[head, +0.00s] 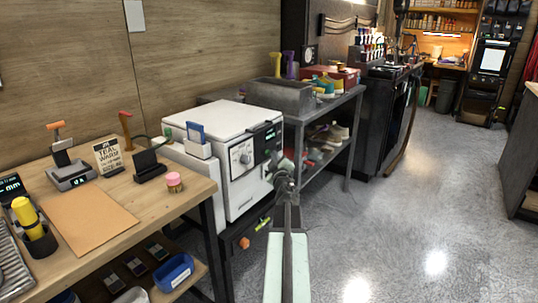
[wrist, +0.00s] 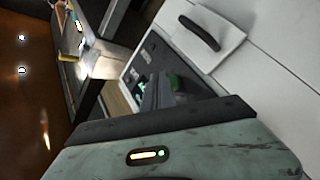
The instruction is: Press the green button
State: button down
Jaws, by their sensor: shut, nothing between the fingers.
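The white box-shaped machine (head: 215,125) stands in the middle of the head view, with a dial on its front and a dark control panel (head: 266,134) at its right. My gripper (head: 282,166) is shut and empty, in front of the panel's lower part. It also shows in the wrist view (wrist: 160,90), close to the green piece. I cannot tell whether they touch. In the head view my gripper hides that spot.
A wooden workbench (head: 100,235) with a brown mat and small tools stands at left. A grey metal shelf (head: 330,112) with a tray and shoes stands behind the machine. The concrete floor (head: 420,210) at right is clear.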

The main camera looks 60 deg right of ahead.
jog(key=shift+w, duration=0.55)
dwell(0.6)
jog(key=shift+s, duration=0.95)
jog(key=shift+s, duration=0.15)
jog(key=s, duration=0.4)
jog(key=shift+s, duration=0.35)
dwell(0.6)
